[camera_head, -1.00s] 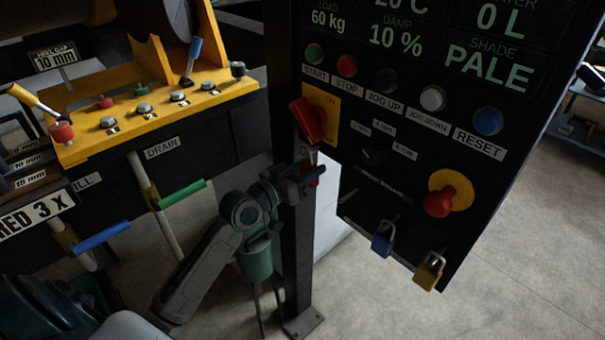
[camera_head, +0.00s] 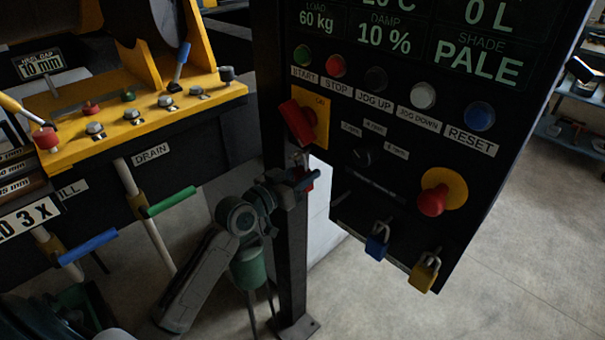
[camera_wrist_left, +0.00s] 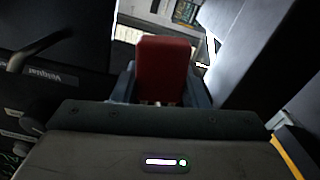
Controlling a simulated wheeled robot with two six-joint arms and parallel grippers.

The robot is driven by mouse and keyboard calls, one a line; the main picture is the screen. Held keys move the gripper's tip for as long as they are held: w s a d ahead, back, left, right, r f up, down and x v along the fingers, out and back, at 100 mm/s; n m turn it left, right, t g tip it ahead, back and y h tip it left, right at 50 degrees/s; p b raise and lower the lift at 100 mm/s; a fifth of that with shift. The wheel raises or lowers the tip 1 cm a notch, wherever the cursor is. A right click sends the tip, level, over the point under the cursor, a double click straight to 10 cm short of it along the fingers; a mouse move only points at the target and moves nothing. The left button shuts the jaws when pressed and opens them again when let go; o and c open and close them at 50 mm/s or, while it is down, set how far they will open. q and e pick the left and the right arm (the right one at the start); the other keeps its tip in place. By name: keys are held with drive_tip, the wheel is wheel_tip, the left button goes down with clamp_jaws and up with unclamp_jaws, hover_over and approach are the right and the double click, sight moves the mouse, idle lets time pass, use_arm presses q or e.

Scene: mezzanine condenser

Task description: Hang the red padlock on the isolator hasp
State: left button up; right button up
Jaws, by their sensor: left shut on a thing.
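The red padlock (camera_head: 308,182) is held between the fingers of my left gripper (camera_head: 303,180), just below the isolator. Only a small part of it shows in the head view. In the left wrist view its red body (camera_wrist_left: 163,68) fills the space between the two fingers. The isolator is a red handle (camera_head: 296,123) on a yellow plate (camera_head: 322,121) at the left edge of the black panel. A small light metal part shows between handle and padlock; I cannot tell whether it is the shackle or the hasp, or whether they touch. My right gripper is not in view.
A dark post (camera_head: 291,250) stands right behind my left gripper. A blue padlock (camera_head: 377,246) and a yellow padlock (camera_head: 424,273) hang under the panel. A red stop button (camera_head: 433,200) sticks out to the right. Green (camera_head: 172,202) and blue (camera_head: 90,247) valve handles are at left.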

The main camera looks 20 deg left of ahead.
use_arm(q)
drive_tip(key=o, duration=1.1)
drive_tip(key=shift+o, duration=0.2)
drive_tip(key=shift+s+a+f, duration=0.1)
drive_tip(key=shift+s+a, duration=0.1)
drive_tip(key=shift+s, duration=0.2)
drive_tip(key=v, duration=1)
